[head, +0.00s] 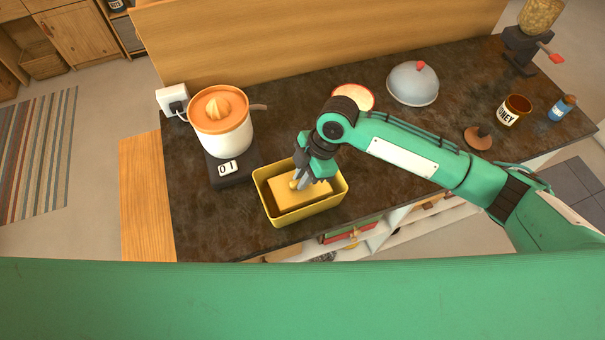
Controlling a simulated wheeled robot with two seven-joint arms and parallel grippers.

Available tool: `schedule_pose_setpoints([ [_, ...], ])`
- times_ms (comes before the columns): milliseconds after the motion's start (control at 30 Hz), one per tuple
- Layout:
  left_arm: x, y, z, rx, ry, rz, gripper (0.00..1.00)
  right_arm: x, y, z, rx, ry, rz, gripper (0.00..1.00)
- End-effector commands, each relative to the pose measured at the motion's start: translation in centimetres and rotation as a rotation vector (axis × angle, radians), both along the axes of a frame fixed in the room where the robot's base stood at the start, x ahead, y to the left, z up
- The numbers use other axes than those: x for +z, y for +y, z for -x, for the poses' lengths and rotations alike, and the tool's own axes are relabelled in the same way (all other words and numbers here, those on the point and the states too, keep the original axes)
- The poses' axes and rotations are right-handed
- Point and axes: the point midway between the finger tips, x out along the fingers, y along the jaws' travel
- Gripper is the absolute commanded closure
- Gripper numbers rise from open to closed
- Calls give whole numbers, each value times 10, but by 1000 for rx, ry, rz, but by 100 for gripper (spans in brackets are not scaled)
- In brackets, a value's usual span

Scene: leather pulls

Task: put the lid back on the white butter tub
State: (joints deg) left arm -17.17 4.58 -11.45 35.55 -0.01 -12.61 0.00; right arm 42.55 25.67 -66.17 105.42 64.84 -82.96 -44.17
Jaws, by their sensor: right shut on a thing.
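A yellow rectangular tub (262,203) stands near the front edge of the dark counter; I see no white tub. A yellow slab (312,191) with a small round knob (294,184) lies within the tub's rim and looks like a lid or a block of butter. I cannot tell if it rests on the tub's floor or hangs above it. My right gripper (299,183) points down over the tub, shut on the knob. Its fingers hide part of the slab. My left gripper is not in view.
A white and orange juicer (222,129) stands left of the tub. A grey dome (411,86), a red-rimmed disc (353,97), a brown knobbed lid (478,137), a honey pot (513,111), a blue bottle (561,108) and a grinder (530,45) stand further back and right.

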Motion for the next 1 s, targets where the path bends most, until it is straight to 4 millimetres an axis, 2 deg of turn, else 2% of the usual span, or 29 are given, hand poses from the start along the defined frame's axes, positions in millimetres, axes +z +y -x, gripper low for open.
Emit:
schedule_pose_setpoints([
  [1000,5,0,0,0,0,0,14,0,0,0,0,0,-1,100],
])
